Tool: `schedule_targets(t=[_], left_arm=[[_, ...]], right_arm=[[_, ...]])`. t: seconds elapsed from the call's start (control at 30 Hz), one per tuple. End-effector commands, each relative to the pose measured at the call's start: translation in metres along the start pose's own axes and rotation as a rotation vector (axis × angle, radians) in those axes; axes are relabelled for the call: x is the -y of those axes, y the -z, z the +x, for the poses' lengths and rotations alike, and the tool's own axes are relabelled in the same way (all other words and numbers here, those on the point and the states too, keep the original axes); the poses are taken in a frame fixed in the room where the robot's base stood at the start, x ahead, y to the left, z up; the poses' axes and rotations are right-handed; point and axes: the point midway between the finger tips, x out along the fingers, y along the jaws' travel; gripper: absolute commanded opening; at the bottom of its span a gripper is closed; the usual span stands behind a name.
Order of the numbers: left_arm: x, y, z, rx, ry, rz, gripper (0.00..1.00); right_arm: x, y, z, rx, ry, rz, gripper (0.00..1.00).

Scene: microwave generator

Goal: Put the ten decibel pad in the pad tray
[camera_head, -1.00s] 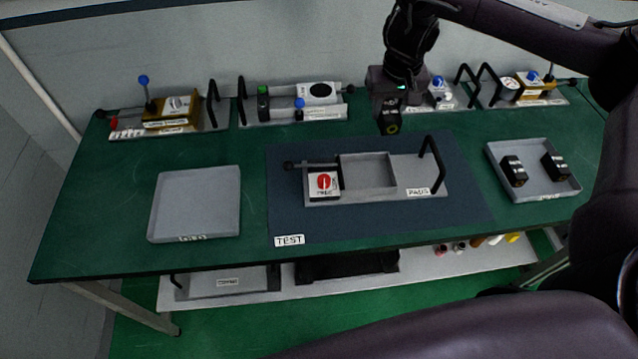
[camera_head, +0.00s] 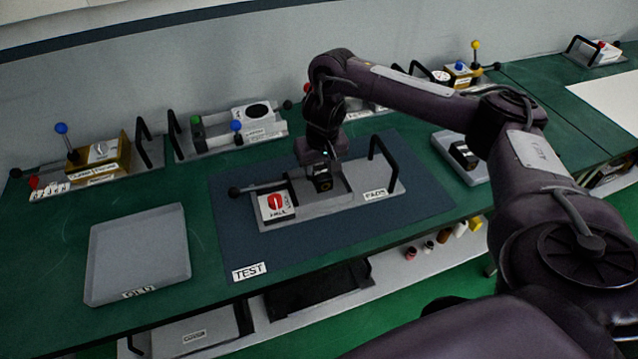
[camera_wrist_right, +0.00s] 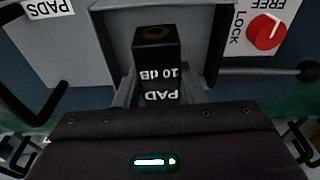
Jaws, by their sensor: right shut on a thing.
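The ten decibel pad (camera_head: 323,184) is a small black block. Its "PAD 10 dB" lettering reads in the right wrist view (camera_wrist_right: 157,62). My right gripper (camera_head: 319,172) is shut on it and holds it over or inside the recess of the grey pad tray (camera_head: 350,205), labelled PADS. I cannot tell whether the pad touches the recess floor. The tray sits on the blue TEST mat and has a black handle (camera_head: 383,158) at its right end. A red knob (camera_head: 275,202) marked FREE and LOCK is on its left part. My left gripper is out of view.
An empty grey tray (camera_head: 137,252) lies to the left. A second grey tray (camera_head: 440,140) with a black block (camera_head: 463,155) is at the right, partly hidden by my right arm. Devices with upright handles and knobs line the table's back edge.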

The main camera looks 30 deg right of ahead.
Motion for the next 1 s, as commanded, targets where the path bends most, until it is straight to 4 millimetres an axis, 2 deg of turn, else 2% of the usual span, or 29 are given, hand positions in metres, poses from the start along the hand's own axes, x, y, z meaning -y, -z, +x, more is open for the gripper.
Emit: schedule_targets(t=[0.23, 0.67, 0.7, 0.87, 1.0], left_arm=[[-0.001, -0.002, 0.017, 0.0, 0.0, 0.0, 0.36], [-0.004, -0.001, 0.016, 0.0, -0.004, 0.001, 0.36], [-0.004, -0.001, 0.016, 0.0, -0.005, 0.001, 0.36], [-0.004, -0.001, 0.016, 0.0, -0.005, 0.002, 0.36], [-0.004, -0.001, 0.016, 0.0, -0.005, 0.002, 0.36]], right_arm=[[0.001, -0.006, 0.035, 0.002, 0.001, 0.0, 0.11], [0.0, -0.006, 0.039, 0.001, 0.0, 0.001, 0.11], [0.0, -0.006, 0.04, 0.001, 0.0, 0.001, 0.37], [0.0, -0.006, 0.04, 0.0, 0.0, 0.001, 0.58], [0.0, -0.006, 0.04, 0.0, 0.0, 0.0, 0.58]])
